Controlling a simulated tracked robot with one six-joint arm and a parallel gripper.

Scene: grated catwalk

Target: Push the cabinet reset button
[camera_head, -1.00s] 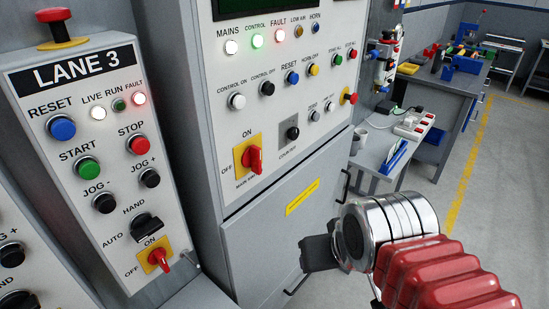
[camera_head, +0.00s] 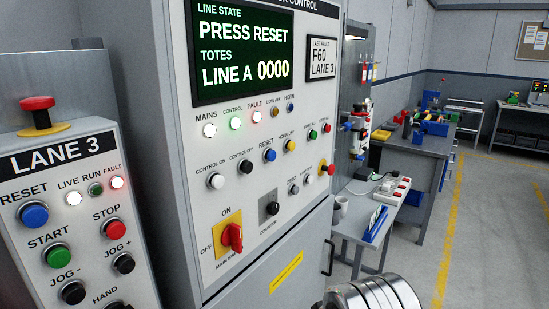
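The control cabinet (camera_head: 205,165) stands in the middle with its panel facing me. Its blue RESET button (camera_head: 269,155) is in the middle row, between the black CONTROL OFF button and the yellow HORN OFF button. The cabinet's screen (camera_head: 243,50) reads PRESS RESET, TOTES, LINE A 0000. The MAINS, CONTROL and FAULT lamps look lit. A silver part of my arm shows at the bottom edge, below and right of the RESET button and apart from the panel. My gripper's fingers are out of the picture.
The LANE 3 box (camera_head: 130,200) at left has its own blue RESET button (camera_head: 35,215) and a red mushroom button (camera_head: 38,112) on top. A side table (camera_head: 365,225) with a power strip (camera_head: 394,190) stands right of the cabinet. Floor (camera_head: 490,230) at right is clear.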

